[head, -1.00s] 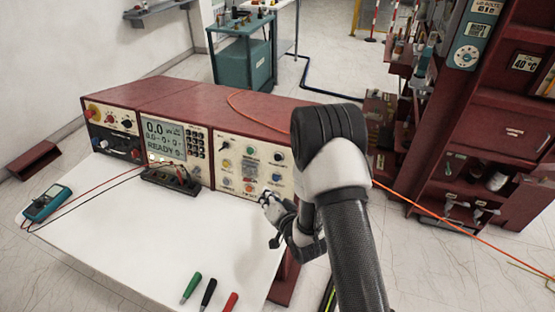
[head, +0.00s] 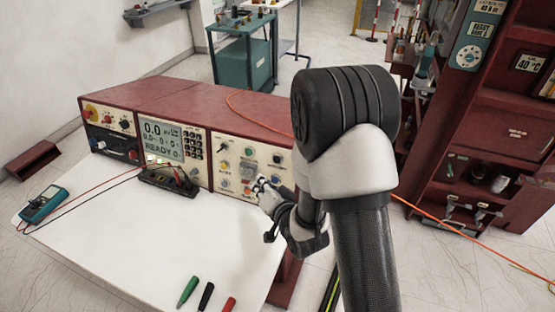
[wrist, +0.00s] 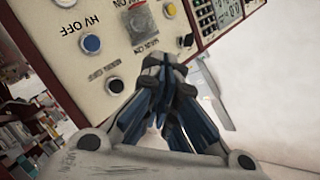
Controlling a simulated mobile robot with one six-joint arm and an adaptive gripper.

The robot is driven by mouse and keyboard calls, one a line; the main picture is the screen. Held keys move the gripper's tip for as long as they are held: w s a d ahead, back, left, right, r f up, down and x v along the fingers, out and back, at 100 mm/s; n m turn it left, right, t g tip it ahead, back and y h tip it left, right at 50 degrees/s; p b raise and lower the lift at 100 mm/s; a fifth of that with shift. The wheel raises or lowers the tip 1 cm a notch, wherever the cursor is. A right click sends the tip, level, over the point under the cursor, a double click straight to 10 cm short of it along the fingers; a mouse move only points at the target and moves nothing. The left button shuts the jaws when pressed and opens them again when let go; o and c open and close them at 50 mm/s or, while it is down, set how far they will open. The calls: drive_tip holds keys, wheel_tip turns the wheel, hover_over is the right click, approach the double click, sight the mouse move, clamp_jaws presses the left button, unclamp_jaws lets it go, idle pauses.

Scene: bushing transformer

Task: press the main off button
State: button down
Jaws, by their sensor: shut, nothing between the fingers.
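The cream control panel (head: 250,155) on the right of the red console carries several coloured buttons; it also shows, turned round, in the wrist view (wrist: 62,62). I cannot read which button is main off. My gripper (head: 262,184) is shut and empty in front of the panel's lower middle. In the wrist view its fingertips (wrist: 166,68) hide part of the panel; I cannot tell whether they touch it.
A white tabletop (head: 150,235) spreads before the console. A meter (head: 44,204), a black terminal block (head: 168,182) with leads, and green, black and red probes (head: 206,296) lie on it. A tall red cabinet (head: 490,130) stands at right.

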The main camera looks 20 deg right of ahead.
sight(277, 160)
drive_tip(key=shift+s+r, duration=0.1)
drive_tip(key=shift+r, duration=0.1)
drive_tip(key=shift+w+d+f, duration=0.35)
drive_tip(key=shift+w+d, duration=0.45)
drive_tip(key=shift+w, duration=0.35)
drive_tip(key=shift+w+d+f, duration=0.35)
drive_tip(key=shift+w+d, duration=0.5)
drive_tip(key=shift+w, duration=0.3)
drive_tip(key=shift+w+d+f, duration=0.35)
drive_tip(key=shift+w+d, duration=0.45)
drive_tip(key=shift+w, duration=0.35)
drive_tip(key=shift+w+d+f+b, duration=0.1)
drive_tip(key=shift+w+d+b, duration=0.2)
drive_tip(key=shift+w+b, duration=0.1)
